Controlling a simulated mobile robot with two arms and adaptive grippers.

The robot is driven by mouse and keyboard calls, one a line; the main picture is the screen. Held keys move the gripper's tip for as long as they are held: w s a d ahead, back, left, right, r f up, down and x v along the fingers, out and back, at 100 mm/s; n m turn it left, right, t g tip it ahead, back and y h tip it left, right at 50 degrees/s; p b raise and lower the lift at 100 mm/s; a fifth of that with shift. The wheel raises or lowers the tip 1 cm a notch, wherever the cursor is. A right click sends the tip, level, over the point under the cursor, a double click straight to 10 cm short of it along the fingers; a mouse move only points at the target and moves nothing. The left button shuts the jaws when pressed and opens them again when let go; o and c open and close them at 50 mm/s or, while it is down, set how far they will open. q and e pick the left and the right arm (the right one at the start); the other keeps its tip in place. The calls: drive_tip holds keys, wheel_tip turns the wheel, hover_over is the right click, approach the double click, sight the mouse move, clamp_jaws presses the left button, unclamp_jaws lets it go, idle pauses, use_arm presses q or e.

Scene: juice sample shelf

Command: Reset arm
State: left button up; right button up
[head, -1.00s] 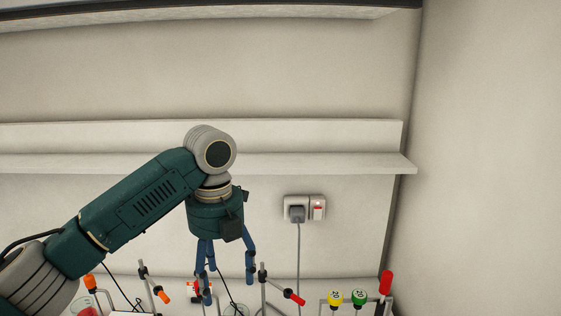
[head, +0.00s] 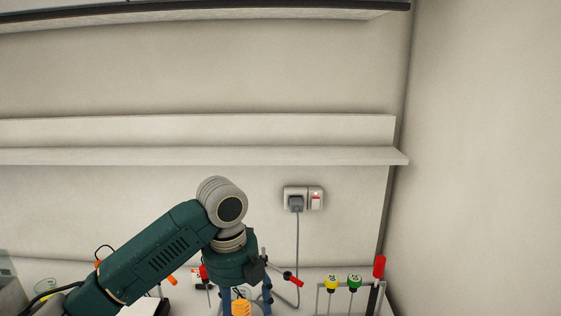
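My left arm comes in from the left, with its green wrist pointing down. Its gripper (head: 247,300) is low in the head view, near the bottom edge. Its two blue fingers stand apart, and the gripper is open. A ribbed orange cap-like thing (head: 241,308) shows between the fingers, cut by the frame edge; I cannot tell whether it touches them. The fingertips are partly cut off or hidden. My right gripper is not in view.
A long empty wall shelf (head: 200,156) runs behind the arm. A socket with a plug (head: 296,203) hangs a cable. A yellow-topped item (head: 332,282), a green-topped item (head: 354,281) and a red-ended rod (head: 379,267) stand at lower right. A red-handled clamp (head: 293,280) is beside the gripper.

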use_arm(q)
drive_tip(key=s+d+f+n+t+h, duration=0.1)
drive_tip(key=s+d+f+n+h, duration=0.15)
drive_tip(key=s+f+n, duration=0.55)
drive_tip(key=s+d+f+n+t+h, duration=0.1)
drive_tip(key=s+d+f+n, duration=0.25)
drive_tip(key=f+n, duration=0.4)
drive_tip(key=s+a+f+n+t+y, duration=0.1)
drive_tip(key=s+a+f+n+y, duration=0.15)
drive_tip(key=s+a+n, duration=0.55)
drive_tip(key=s+a+f+n+t+y, duration=0.1)
drive_tip(key=s+a+f+n, duration=0.3)
drive_tip(key=s+a+n, duration=0.45)
wheel_tip(320, 180, down, 37)
drive_tip(key=s+a+m+g+b, duration=0.2)
drive_tip(key=b, duration=0.7)
drive_tip(key=s+a+f+b, duration=0.1)
drive_tip(key=s+f+b, duration=0.2)
drive_tip(key=s+f, duration=0.5)
drive_tip(key=s+a+f+g+b, duration=0.1)
drive_tip(key=s+a+f+b, duration=0.1)
drive_tip(key=s+f, duration=0.6)
wheel_tip(320, 180, down, 5)
drive_tip(key=shift+r+y+b, duration=0.1)
drive_tip(key=shift+y+b, duration=0.3)
drive_tip(key=shift+b, duration=0.05)
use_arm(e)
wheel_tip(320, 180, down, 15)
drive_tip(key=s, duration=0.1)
